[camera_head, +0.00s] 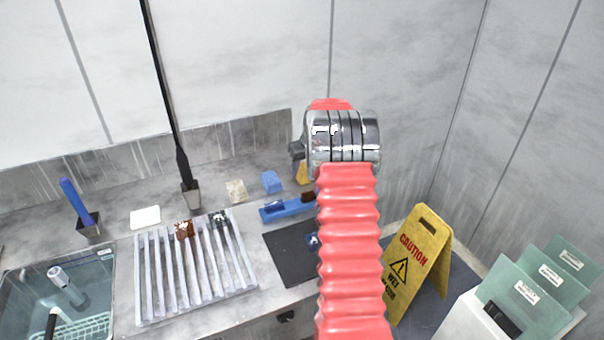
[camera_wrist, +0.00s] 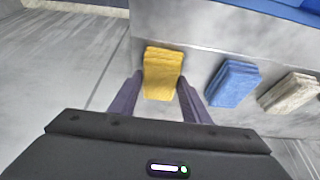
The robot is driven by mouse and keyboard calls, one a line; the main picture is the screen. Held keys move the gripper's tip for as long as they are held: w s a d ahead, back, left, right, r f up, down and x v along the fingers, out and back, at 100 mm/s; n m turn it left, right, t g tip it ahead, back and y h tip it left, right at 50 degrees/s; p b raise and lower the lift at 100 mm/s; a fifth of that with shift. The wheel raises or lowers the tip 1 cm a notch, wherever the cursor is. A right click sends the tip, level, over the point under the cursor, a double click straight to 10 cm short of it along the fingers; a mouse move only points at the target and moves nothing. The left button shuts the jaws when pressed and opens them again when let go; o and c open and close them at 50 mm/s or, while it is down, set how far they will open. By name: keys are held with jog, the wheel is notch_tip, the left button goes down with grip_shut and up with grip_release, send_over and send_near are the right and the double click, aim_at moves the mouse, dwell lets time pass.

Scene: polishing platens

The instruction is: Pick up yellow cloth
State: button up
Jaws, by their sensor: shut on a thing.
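The yellow cloth (camera_wrist: 163,72) is a folded, layered block, and it sits between the two fingers of my gripper (camera_wrist: 161,82) in the wrist view. The gripper is shut on it, one finger along each side. In the head view a part of the yellow cloth (camera_head: 302,174) shows at the back of the counter, left of my red arm. The arm hides the rest. I cannot tell whether the cloth touches the counter.
A blue cloth (camera_wrist: 232,84) and a beige cloth (camera_wrist: 290,92) lie in a row beside the yellow one. A ribbed rack (camera_head: 190,268), a dark mat (camera_head: 288,255) and a sink (camera_head: 62,290) are on the counter (camera_head: 120,248). A yellow caution sign (camera_head: 417,262) stands right of my arm.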

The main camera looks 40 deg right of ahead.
aim_at(304, 170)
notch_tip(304, 170, up, 10)
dwell(0.6)
dwell(0.4)
